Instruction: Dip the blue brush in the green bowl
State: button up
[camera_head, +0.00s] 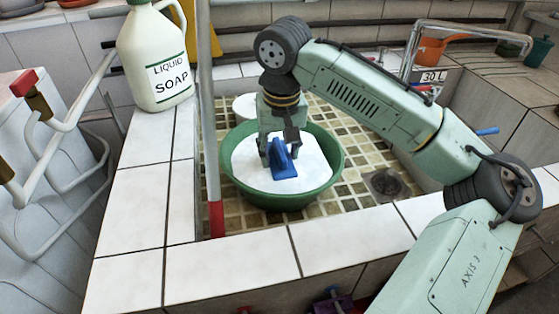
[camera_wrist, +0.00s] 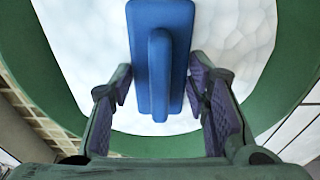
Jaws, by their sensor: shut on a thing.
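The green bowl (camera_head: 335,172) stands on the tiled sink floor and holds white foamy stuff. Its green rim also shows in the wrist view (camera_wrist: 65,70). The blue brush (camera_head: 284,165) is over the middle of the bowl, at the white foam; whether its underside touches the foam I cannot tell. My gripper (camera_head: 279,145) points down over the bowl, shut on the blue brush. In the wrist view, the blue brush (camera_wrist: 160,60) lies between the two fingers of my gripper (camera_wrist: 160,95), with its raised handle toward me. The brush's underside is hidden.
A liquid soap jug (camera_head: 155,60) stands on the tiled ledge at the left. A grey pole with a red end (camera_head: 212,150) rises just left of the bowl. A drain (camera_head: 386,184) lies right of the bowl, with free sink floor around it. White tiles (camera_head: 350,235) edge the front.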

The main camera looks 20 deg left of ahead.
aim_at(279, 148)
notch_tip(279, 148, up, 11)
jog(key=p, duration=1)
jog(key=shift+p, duration=0.3)
